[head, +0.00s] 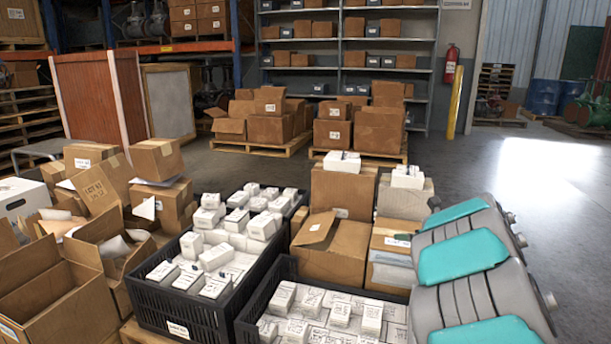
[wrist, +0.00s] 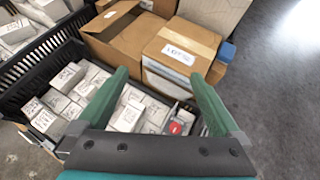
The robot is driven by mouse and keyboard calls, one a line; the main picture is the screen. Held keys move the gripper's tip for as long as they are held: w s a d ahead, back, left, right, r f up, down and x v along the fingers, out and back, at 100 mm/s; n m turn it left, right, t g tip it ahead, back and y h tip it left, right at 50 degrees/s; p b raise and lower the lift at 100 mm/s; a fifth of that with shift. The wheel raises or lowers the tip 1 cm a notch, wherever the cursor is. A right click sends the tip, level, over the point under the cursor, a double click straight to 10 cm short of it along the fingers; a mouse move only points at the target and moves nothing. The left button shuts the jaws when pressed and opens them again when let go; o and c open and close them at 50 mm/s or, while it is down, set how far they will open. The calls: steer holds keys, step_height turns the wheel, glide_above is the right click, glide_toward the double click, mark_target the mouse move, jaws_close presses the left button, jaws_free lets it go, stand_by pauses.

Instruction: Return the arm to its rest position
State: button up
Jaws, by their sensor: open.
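My gripper (wrist: 160,85) shows in the wrist view with its two green fingers spread wide. Nothing is held between them. They hang over the right end of a black crate (wrist: 75,47) of white boxes. My arm (head: 470,265), grey with teal pads, comes in at the lower right of the head view. The gripper itself is not visible in the head view. A small item with a red patch (wrist: 178,126) lies between the fingers in the picture, below them.
Two black crates of small white boxes stand in front, the left one (head: 180,318) and the nearer right one (head: 250,318). Cardboard boxes (head: 328,255) stand behind the right crate. Open cartons (head: 45,290) crowd the left. Grey floor (head: 540,205) is clear on the right.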

steer(key=s+d+r+m+t+h+p, duration=0.1)
steer(key=d+r+m+h, duration=0.1)
steer(key=r+m, duration=0.3)
steer(key=s+d+r+m+t+h+p, duration=0.1)
steer(key=s+d+r+m+h, duration=0.15)
steer(key=r, duration=0.45)
steer(key=s+r+m+g+h+p, duration=0.2)
steer(key=s+r+m+g+h, duration=0.15)
steer(key=s+m, duration=0.9)
steer(key=s+a+f+m+g+y+p, duration=0.1)
steer(key=s+a+f+m+g+y, duration=0.1)
steer(key=s, duration=1)
steer(key=s+a+f+m+g+y+p, duration=0.1)
steer(key=s+a+f+m+g+y, duration=0.1)
steer(key=s+a+f+m+g, duration=0.3)
steer(key=s+a+f+m+g+y+p, duration=0.1)
steer(key=s+a+f+m+g, duration=0.3)
steer(key=s+a+m, duration=0.6)
steer(key=s+a+f+y, duration=0.1)
steer(key=s+a, duration=0.1)
steer(key=s, duration=0.8)
steer(key=shift+s+a+f, duration=0.2)
steer(key=shift+f, duration=0.05)
steer(key=shift+g, duration=0.25)
